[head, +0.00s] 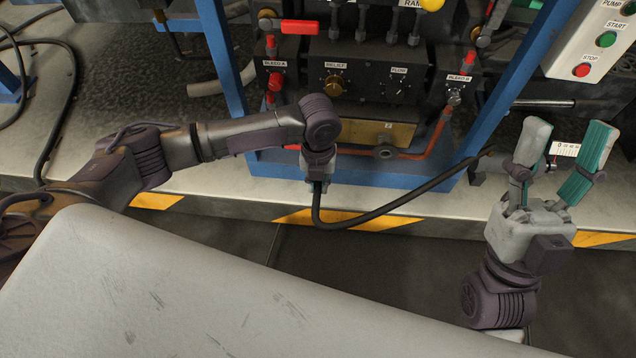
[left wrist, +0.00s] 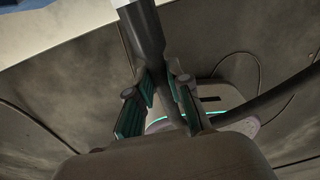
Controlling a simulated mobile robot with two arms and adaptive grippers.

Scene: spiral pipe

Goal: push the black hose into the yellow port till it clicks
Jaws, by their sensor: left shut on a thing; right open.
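My left gripper (head: 318,186) is shut on the black hose (head: 375,213), in front of the machine's lower panel. The hose hangs in a loop below this gripper and runs right and up to the machine's right side. In the left wrist view the hose (left wrist: 152,45) passes between the teal-padded fingers (left wrist: 160,98). A pale piece (left wrist: 122,3) is at its upper end, cut by the frame edge. I cannot make out a yellow port for certain; a brass-yellow block (head: 350,132) is above the left gripper. My right gripper (head: 568,148) is open and empty at the right.
A blue frame (head: 227,85) surrounds the panel of knobs and red valves. A pale ledge with yellow-black stripes (head: 600,239) crosses below. A white button box (head: 597,45) is at upper right.

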